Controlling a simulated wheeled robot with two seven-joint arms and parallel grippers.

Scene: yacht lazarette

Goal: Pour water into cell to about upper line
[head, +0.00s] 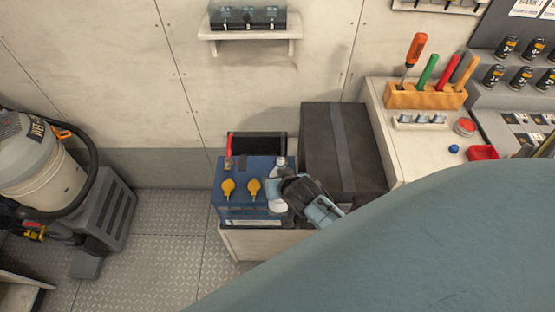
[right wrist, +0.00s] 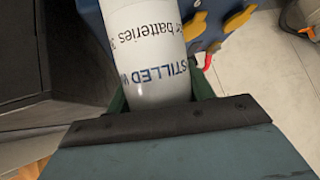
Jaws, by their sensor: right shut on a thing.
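A blue battery (head: 233,203) with two yellow caps (head: 228,188) on its near side stands on a pale stand (head: 255,243). A red part and a brass-coloured piece sit at its left rear corner. My right gripper (head: 283,193) is at the battery's right side, shut on a white bottle (head: 277,206). In the right wrist view the bottle (right wrist: 150,50) fills the jaws, and its label reads "batteries" and part of "distilled". The battery (right wrist: 203,20) shows just beyond it. The cell openings and any water level are hidden or too small to tell. My left gripper is out of view.
A dark box (head: 345,150) with a grey strap stands right of the battery. A counter at right holds a tool rack (head: 425,97). A vacuum-like machine (head: 35,165) stands at left. The floor between is clear. My own arm covers the lower right.

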